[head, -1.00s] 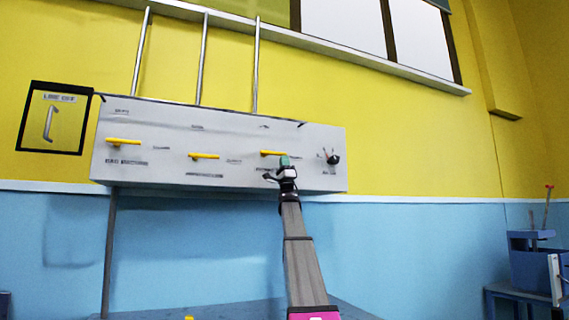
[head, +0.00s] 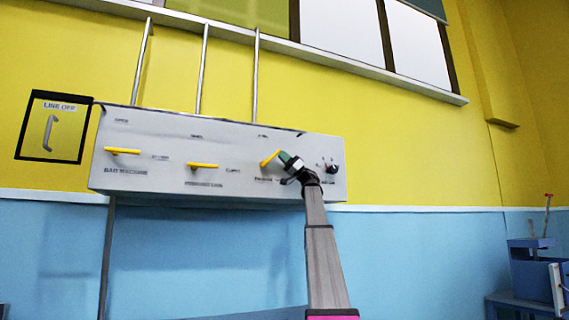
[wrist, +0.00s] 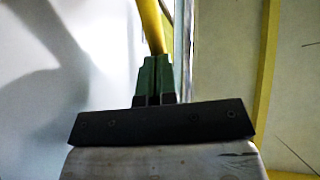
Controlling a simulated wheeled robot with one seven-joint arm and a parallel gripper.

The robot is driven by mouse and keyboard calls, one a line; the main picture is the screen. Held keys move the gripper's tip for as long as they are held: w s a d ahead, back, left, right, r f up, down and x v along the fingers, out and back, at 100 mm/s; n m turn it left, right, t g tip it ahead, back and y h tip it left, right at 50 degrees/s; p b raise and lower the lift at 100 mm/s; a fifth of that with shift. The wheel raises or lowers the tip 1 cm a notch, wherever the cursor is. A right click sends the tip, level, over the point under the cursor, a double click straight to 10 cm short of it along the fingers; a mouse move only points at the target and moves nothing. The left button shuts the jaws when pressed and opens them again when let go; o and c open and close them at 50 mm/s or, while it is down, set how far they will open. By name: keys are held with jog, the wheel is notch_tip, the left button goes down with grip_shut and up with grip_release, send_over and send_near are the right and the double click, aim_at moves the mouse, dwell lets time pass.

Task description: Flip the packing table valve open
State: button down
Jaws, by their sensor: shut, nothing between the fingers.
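A pale panel (head: 225,150) on the wall carries three yellow valve levers. The left lever (head: 122,151) and middle lever (head: 202,166) lie level, pointing sideways. The right lever (head: 269,159) is tilted, its right end raised. The small labels are too blurred to tell surely which is the packing table valve. My gripper (head: 286,158) is at the raised end of the right lever, its green fingers closed together. In the wrist view the shut fingertips (wrist: 154,68) meet or overlap the yellow lever (wrist: 151,28); contact cannot be told for certain.
A dark knob (head: 332,169) sits on the panel just right of my gripper. Metal pipes (head: 202,70) rise above the panel. A framed "LINE OFF" handle (head: 49,132) is at the left. A blue bin (head: 530,268) stands far right.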

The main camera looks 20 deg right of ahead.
aim_at(280, 150)
jog(key=r+h, duration=0.1)
jog(key=a+r+n+g+h, duration=0.1)
jog(key=g+h, duration=0.1)
jog(key=shift+a+r+n, duration=0.25)
jog(key=shift+r+n, duration=0.15)
jog(key=shift+s+a+r, duration=0.1)
jog(key=shift+a, duration=0.2)
jog(key=shift+s+x, duration=0.2)
jog(key=shift+x, duration=1.05)
jog(key=shift+a+r, duration=0.1)
jog(key=shift+r, duration=0.3)
